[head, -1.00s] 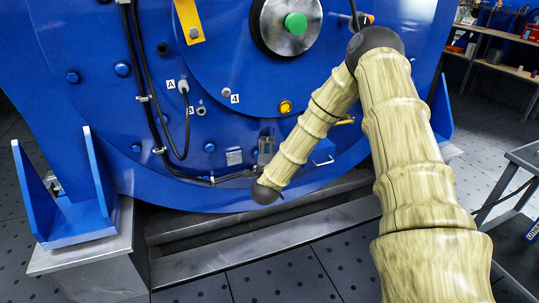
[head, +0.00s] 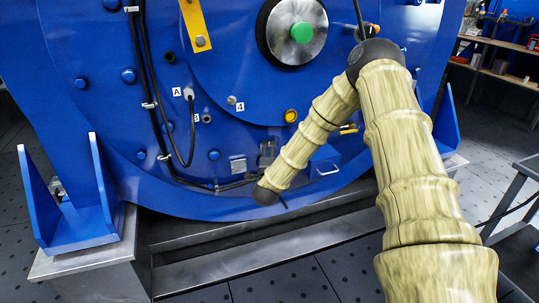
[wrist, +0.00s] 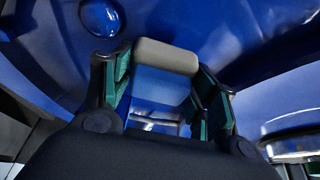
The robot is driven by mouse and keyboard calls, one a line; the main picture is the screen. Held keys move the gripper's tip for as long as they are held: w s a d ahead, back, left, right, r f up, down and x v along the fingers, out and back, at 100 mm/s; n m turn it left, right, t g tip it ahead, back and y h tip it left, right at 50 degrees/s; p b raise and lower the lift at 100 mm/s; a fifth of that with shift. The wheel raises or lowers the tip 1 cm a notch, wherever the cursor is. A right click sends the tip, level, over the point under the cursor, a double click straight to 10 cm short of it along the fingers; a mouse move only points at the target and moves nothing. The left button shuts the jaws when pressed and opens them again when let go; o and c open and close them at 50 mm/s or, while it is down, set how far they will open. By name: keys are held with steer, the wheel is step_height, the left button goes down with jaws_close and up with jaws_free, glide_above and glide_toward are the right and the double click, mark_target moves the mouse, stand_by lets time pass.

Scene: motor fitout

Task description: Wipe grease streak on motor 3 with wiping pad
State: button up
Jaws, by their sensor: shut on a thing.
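The wiping pad (wrist: 167,56) shows in the wrist view as a rounded, light grey block. My gripper (wrist: 163,74) is shut on it, with green-faced fingers on both sides. The big blue motor (head: 230,140) fills much of the head view, and its blue surface is close beyond the pad in the wrist view. I cannot tell whether the pad touches it. In the head view my arm bends down in front of the motor's lower part; the gripper and pad cannot be made out there. I cannot make out a grease streak or a motor number.
Black cables (head: 150,95) run down the motor's face. A small blue box with a handle (head: 324,161) sits low on the motor beside my arm. A blue bracket (head: 75,215) stands at left. A dark cart (head: 525,220) and shelves (head: 500,65) stand at right.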

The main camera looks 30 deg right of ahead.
steer(key=shift+w+d, duration=0.25)
steer(key=shift+w, duration=0.75)
stand_by(0.5)
steer(key=shift+d, duration=0.15)
steer(key=s+d+p, duration=0.1)
steer(key=d, duration=0.5)
steer(key=shift+s+d, duration=0.4)
stand_by(0.4)
